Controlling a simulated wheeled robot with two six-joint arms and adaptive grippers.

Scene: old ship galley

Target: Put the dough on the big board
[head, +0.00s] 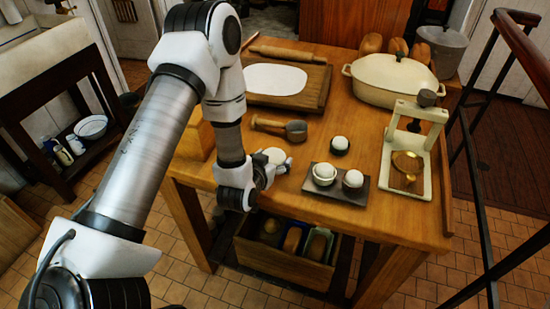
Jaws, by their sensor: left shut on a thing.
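My left gripper (272,170) reaches over the table's front left edge. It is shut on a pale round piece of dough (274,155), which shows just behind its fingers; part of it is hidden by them. The big wooden board (318,92) lies farther back on the table, behind the gripper. A flat white oval sheet (275,79) lies on the board. More pale round balls stand right of the gripper: one in a small dark cup (340,143), two in cups on a dark tray (345,196). My right gripper is not in view.
A wooden mallet (280,127) lies between the gripper and the board. A rolling pin (288,53) lies behind the sheet. A cream pot (390,82), loaves (395,46) and a press (415,150) stand right. A crate (285,262) sits below the tabletop.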

